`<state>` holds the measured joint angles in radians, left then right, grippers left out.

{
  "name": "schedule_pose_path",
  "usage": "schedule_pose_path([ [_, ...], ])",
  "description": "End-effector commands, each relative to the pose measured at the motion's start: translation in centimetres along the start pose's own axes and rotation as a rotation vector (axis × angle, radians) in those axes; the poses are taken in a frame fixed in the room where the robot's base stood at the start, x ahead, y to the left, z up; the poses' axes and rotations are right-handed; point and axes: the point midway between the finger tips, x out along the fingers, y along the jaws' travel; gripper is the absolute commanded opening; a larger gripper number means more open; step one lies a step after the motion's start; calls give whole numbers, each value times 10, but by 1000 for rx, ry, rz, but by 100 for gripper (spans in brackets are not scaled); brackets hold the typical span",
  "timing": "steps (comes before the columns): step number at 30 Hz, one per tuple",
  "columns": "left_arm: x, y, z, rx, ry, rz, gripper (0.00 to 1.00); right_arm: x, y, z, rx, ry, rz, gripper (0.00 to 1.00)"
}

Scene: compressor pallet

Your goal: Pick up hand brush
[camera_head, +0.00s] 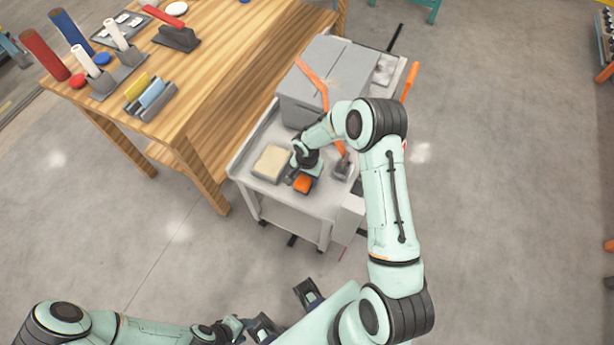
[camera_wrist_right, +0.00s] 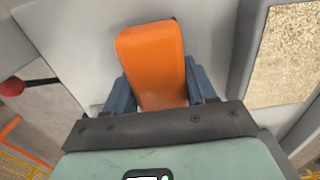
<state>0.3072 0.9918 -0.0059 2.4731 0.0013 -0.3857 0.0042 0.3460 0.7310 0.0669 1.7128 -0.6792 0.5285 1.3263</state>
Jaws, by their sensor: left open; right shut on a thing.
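My right gripper (camera_head: 303,176) is low over the front of a grey cart and shut on an orange piece, which I take for the hand brush (camera_head: 303,184). In the right wrist view the hand brush (camera_wrist_right: 153,65) shows as an orange block between the two blue fingers (camera_wrist_right: 160,92). Its bristles are hidden, and I cannot tell whether it touches the cart top. My left gripper (camera_head: 285,311) is open and empty, at the bottom of the head view, well in front of the cart.
The cart (camera_head: 292,221) also holds a grey box (camera_head: 318,105), a beige pad (camera_head: 271,162) close left of my right gripper, and a dark holder (camera_head: 342,168) close right. A wooden workbench (camera_head: 225,80) with tubes and tools stands to the left. The floor to the right is open.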

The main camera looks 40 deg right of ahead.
Motion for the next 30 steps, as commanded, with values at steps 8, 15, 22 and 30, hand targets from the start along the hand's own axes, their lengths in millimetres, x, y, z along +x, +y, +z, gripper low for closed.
schedule_pose_path([
  [8,-1,0,0,0,0,0,43,-39,-1,-1,-1,5,-4,21],
  [15,-4,2,-1,1,2,1,43,-110,-2,-1,-1,6,-7,21],
  [22,-6,3,-1,1,3,1,43,-167,-1,0,-1,4,-5,21],
  [30,-8,3,-2,1,3,1,43,-196,0,0,0,0,-1,21],
])
